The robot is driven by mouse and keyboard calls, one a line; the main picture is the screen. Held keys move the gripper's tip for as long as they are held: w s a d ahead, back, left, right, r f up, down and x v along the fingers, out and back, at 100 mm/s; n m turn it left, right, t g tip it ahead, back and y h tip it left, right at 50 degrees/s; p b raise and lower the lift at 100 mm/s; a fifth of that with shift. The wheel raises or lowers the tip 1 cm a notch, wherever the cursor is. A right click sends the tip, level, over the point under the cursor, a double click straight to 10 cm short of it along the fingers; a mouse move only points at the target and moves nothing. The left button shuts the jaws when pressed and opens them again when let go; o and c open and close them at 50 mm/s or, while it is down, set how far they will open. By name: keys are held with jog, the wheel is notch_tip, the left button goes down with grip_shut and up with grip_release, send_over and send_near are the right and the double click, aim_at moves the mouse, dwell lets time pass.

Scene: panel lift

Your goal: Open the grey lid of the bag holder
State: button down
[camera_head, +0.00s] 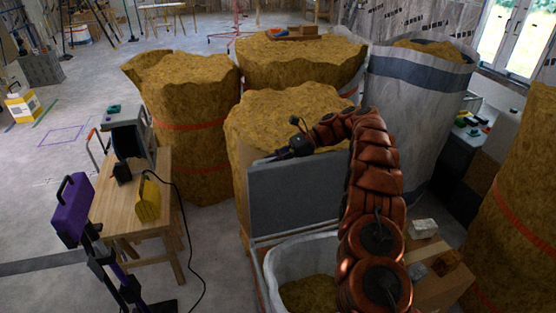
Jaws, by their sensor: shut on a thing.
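The grey lid (297,193) stands close to upright at the back of the bag holder (257,262), its broad face towards me. My gripper (272,157) is at the top edge of the lid, left of its middle, and is shut on it. The fingertips are small and dark here, so the exact grip is hard to see. In front of the lid, the holder's white bag (284,262) is open at the top, with brown loose material (308,294) inside. My arm hides the right part of the lid and holder.
Large bags heaped with brown material stand behind the lid (290,110), at left (190,120) and at right (420,110). A wooden table (135,200) with a yellow case (148,200) stands left. Cardboard boxes (440,290) sit right of my arm.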

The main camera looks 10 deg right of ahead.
jog(key=shift+w+f, duration=0.1)
jog(key=shift+w, duration=0.45)
jog(key=c, duration=1.4)
grip_release()
jog(key=shift+a, duration=0.1)
